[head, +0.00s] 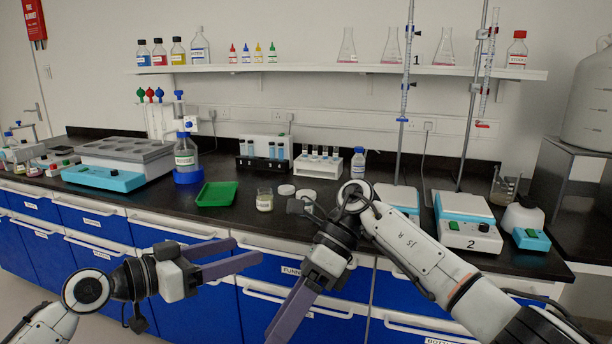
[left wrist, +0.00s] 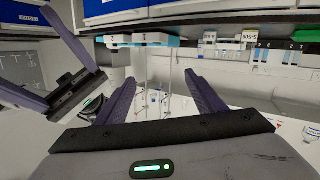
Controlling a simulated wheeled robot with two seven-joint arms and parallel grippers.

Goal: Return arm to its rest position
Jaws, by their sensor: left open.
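My left gripper (head: 248,250) is open and empty in the head view, in front of the blue drawers and below the counter edge. Its two purple fingers point right and stand apart. They also show in the left wrist view (left wrist: 160,77), with nothing between them. My right arm comes in from the right across the counter front. Its gripper (head: 292,308) hangs downward, its purple fingers overlapping in the head view. In the left wrist view the right gripper (left wrist: 40,62) shows at the left with two fingers spread apart and nothing between them.
The dark counter (head: 150,215) carries a green tray (head: 216,194), a small jar (head: 264,200), a bottle on a blue base (head: 187,158), a tube rack (head: 318,165) and stirrers with stands (head: 466,222). Blue drawers (head: 210,310) lie close behind both grippers.

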